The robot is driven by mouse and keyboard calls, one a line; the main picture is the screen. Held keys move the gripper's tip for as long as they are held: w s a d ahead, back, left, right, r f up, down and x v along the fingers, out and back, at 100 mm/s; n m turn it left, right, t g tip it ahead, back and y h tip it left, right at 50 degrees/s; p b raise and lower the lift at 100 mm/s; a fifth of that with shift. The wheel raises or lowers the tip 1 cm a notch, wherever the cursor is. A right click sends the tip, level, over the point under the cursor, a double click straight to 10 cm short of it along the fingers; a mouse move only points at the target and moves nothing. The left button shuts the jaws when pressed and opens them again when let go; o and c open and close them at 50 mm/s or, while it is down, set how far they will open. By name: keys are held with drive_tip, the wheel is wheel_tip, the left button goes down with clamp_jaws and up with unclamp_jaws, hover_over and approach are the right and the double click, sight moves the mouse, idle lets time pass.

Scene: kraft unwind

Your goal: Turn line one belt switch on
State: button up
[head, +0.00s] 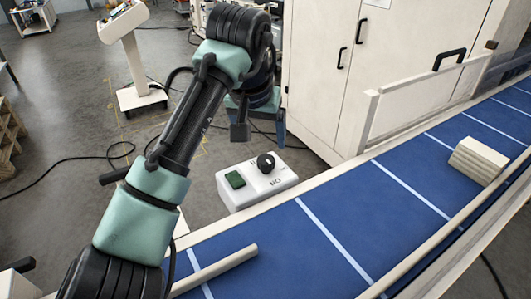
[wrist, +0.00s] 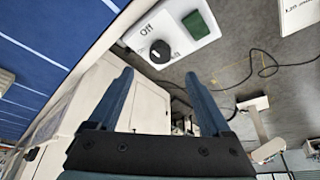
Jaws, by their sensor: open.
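The switch box (head: 257,187) is a white box beside the blue belt, with a black round knob (head: 266,163) and a green square button (head: 235,180) on top. In the wrist view the knob (wrist: 160,51) sits beside a printed "Off" label, and the green button (wrist: 196,24) is to its right. Which way the knob points is too small to tell. My gripper (head: 258,135) hangs above and behind the box, apart from it. In the wrist view my gripper (wrist: 158,78) has its two blue fingers spread wide, with nothing between them.
The blue belt (head: 325,235) with white stripes runs along the box's near side, edged by cream rails. A ribbed cream block (head: 478,160) lies on it at right. A white cabinet (head: 335,70) stands behind. A console on a post (head: 125,50) stands at back left.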

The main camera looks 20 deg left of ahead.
sight(266, 159)
drive_tip(key=x, duration=0.9)
drive_tip(key=shift+p, duration=0.35)
drive_tip(key=shift+r, duration=0.1)
clamp_jaws()
